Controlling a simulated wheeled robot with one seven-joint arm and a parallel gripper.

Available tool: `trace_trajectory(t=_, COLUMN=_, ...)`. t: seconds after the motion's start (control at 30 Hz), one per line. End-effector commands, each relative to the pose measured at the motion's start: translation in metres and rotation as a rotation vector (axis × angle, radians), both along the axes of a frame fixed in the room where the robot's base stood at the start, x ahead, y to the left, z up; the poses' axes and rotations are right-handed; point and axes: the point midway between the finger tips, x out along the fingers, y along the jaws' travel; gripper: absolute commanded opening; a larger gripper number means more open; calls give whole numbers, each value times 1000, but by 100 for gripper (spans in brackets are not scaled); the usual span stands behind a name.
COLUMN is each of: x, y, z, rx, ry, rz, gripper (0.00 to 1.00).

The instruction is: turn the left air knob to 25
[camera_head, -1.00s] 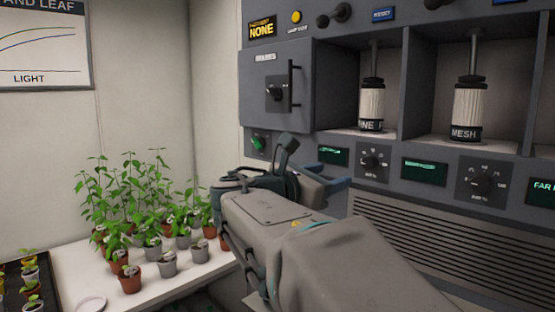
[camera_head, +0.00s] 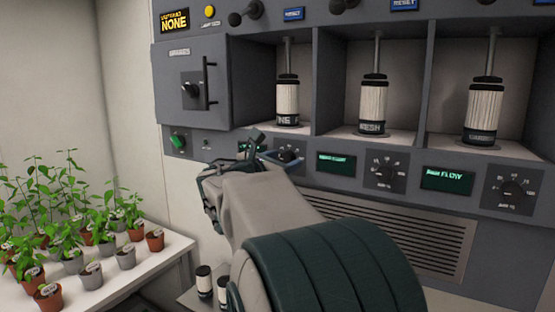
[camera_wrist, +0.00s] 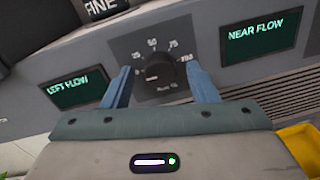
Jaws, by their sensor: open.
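The left air knob (camera_wrist: 158,70) is a dark round knob on a dial plate marked 0, 25, 50, 75 and 100. In the wrist view it sits between the LEFT FLOW display (camera_wrist: 76,88) and the NEAR FLOW display (camera_wrist: 261,35). Its pointer seems to be toward the 0 side, but is hard to read. My gripper (camera_wrist: 158,80) is open, with one blue finger on each side of the knob. I cannot tell whether the fingers touch it. In the head view my gripper (camera_head: 284,160) mostly hides this knob and its display.
The near knob (camera_head: 385,173) and far knob (camera_head: 515,188) are farther right on the panel. Filter cartridges (camera_head: 373,105) stand in bays above. A cabinet door with a handle (camera_head: 207,82) is at upper left. Potted plants stand on a white table (camera_head: 130,285) at left.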

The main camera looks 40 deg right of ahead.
Motion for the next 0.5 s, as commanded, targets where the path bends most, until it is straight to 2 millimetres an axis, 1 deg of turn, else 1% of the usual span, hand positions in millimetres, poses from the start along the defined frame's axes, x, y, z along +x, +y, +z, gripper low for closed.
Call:
trace_trajectory(t=0.13, x=0, y=0, z=0, rx=0, ry=0, rz=0, gripper=53)
trace_trajectory(t=0.17, x=0, y=0, z=0, rx=0, ry=0, rz=0, gripper=50)
trace_trajectory(t=0.2, x=0, y=0, z=0, rx=0, ry=0, rz=0, gripper=39)
trace_trajectory(t=0.27, x=0, y=0, z=0, rx=0, ry=0, rz=0, gripper=22)
trace_trajectory(t=0.3, x=0, y=0, z=0, rx=0, ry=0, rz=0, gripper=11)
trace_trajectory(t=0.33, x=0, y=0, z=0, rx=0, ry=0, rz=0, gripper=8)
trace_trajectory(t=0.5, x=0, y=0, z=0, rx=1, ry=-4, rz=0, gripper=8)
